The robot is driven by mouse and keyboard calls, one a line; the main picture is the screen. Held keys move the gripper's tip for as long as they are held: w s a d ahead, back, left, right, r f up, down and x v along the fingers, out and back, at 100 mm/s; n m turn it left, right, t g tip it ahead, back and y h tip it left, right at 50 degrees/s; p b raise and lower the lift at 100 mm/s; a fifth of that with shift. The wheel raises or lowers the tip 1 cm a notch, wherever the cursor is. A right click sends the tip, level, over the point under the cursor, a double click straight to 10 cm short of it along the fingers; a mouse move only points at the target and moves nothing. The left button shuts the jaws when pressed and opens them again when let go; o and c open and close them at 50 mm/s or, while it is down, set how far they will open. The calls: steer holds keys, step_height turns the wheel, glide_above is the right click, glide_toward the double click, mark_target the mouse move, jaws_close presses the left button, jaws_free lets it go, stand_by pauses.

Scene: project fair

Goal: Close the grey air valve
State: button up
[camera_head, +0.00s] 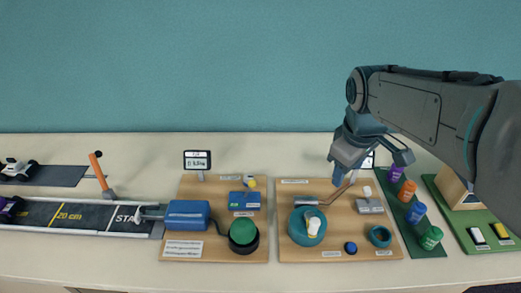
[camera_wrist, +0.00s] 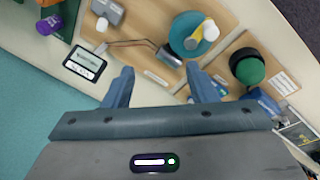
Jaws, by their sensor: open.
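My gripper (camera_head: 370,166) is open and empty above the back of the right wooden board. Its two fingers are spread apart in the wrist view (camera_wrist: 160,84). A grey block with a white knob (camera_head: 370,206) stands on that board, below and in front of the gripper; the wrist view shows it at the upper left (camera_wrist: 108,12). A grey fitting (camera_head: 150,213) sits at the left end of a blue tank (camera_head: 187,214) on the left board. I cannot tell which of these is the air valve. No contact with either shows.
The right board also holds a teal wheel (camera_head: 303,231), a grey motor (camera_head: 305,200) and a blue button (camera_head: 350,248). A display (camera_wrist: 85,63) stands behind it. A green pump (camera_head: 243,232) is on the left board. Coloured jars (camera_head: 417,212) stand at the right.

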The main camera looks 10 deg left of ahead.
steer(key=w+a+f+n+g, duration=0.1)
steer(key=w+a+f+n, duration=0.1)
steer(key=w+a+n, duration=0.95)
steer(key=n+g, duration=0.1)
steer(key=n, duration=0.7)
glide_toward(248, 177)
steer(key=f, duration=0.4)
steer(key=f+p, duration=0.1)
steer(key=f, duration=0.3)
steer(key=shift+w+d+f, duration=0.15)
steer(key=shift+d+f, duration=0.05)
steer(key=shift+f, duration=0.05)
steer(key=c, duration=1)
